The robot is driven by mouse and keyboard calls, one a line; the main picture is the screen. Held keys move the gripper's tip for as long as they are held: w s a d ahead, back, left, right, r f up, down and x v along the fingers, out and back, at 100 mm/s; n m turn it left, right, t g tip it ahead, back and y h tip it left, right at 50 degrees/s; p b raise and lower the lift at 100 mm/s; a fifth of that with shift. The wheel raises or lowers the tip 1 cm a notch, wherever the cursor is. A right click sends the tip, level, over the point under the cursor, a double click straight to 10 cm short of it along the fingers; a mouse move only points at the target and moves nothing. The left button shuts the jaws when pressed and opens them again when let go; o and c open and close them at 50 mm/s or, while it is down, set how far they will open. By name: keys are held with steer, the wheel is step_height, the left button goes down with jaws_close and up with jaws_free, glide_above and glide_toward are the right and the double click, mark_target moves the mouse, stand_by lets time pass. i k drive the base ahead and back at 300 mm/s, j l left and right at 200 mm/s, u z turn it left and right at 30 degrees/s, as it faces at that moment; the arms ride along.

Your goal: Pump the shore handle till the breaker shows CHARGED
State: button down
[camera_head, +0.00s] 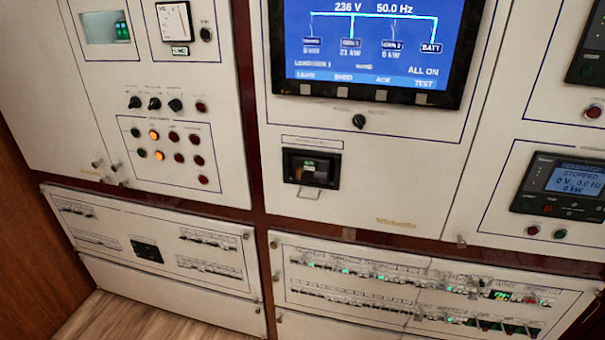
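A black-framed breaker (323,170) is set in the middle white panel below the screen. Its label is too small to read, so I cannot tell whether it is the shore breaker. A thin pale loop (309,193) shows at its lower edge; I cannot tell if this is the pump handle. Its charge indicator is not readable. Another recessed window (106,27) with a dark device and green marks sits at the upper left, also unreadable. My gripper is not in view.
A blue screen (375,45) reads 236 V, 50.0 Hz. Knobs and lamps (165,135) fill the left panel. Breaker rows (400,285) run along the lower panels. Wooden floor (130,318) shows at the lower left.

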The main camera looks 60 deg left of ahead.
mark_target(316, 175)
steer(key=u, duration=2.1)
